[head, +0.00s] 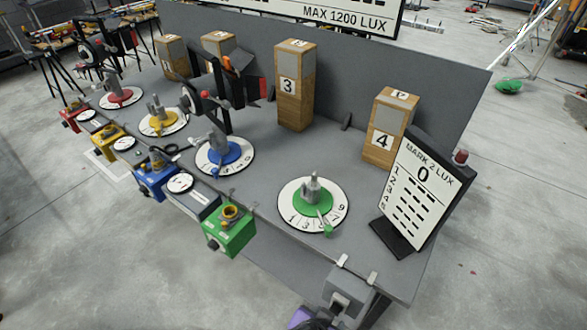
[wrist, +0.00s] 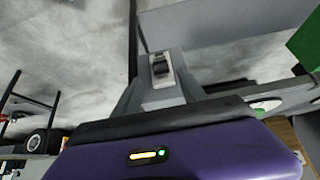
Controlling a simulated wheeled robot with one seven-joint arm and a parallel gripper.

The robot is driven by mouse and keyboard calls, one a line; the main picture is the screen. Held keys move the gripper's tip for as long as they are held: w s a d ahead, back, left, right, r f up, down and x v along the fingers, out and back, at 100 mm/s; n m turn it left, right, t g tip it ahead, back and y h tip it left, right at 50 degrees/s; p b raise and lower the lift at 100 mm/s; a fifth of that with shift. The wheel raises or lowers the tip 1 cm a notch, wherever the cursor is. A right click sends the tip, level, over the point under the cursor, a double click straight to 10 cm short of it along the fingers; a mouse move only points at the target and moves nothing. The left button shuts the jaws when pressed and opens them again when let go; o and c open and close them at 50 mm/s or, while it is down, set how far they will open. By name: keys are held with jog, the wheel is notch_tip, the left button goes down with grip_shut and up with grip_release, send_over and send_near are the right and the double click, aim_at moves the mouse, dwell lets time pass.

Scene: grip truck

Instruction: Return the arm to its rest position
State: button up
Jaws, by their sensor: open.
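My gripper shows in the wrist view (wrist: 159,86), its two grey fingers spread apart with nothing held between them. Its purple body (wrist: 190,155) fills the bottom of that view, with a small lit strip on it. In the head view only a bit of purple shows at the bottom edge, just below and left of a grey switch box (head: 347,293) on the table's front right corner. In the wrist view the switch box (wrist: 163,92) appears beyond and between the fingers; I cannot tell the gap. The rest of the arm is hidden.
The grey table (head: 265,185) carries several numbered dials, wooden pillars such as pillar 3 (head: 294,90), black spotlights and a lux sign (head: 419,190) at its right end. A green control box (head: 229,232) sticks out at the front edge. The floor (head: 70,255) in front is clear.

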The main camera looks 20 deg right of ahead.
jog(key=s+d+r+m+t+h+b, duration=0.1)
jog(key=s+d+r+h, duration=0.2)
jog(key=s, duration=0.7)
jog(key=s+d+r+m+t+h+b, duration=0.1)
jog(key=s+d+r+b, duration=0.2)
jog(key=s, duration=0.6)
notch_tip(320, 180, up, 7)
jog(key=s+d+n+t+y, duration=0.2)
jog(key=n+t, duration=0.3)
jog(key=w+a+r+n+t+y+b, duration=0.2)
jog(key=a+r+n+t+y, duration=0.1)
jog(key=n+y, duration=0.4)
jog(key=shift+w+a+r+n+t+b, duration=0.3)
jog(key=shift+a+n+t, duration=0.1)
jog(key=shift+a+t, duration=0.15)
jog(key=shift+f, duration=0.1)
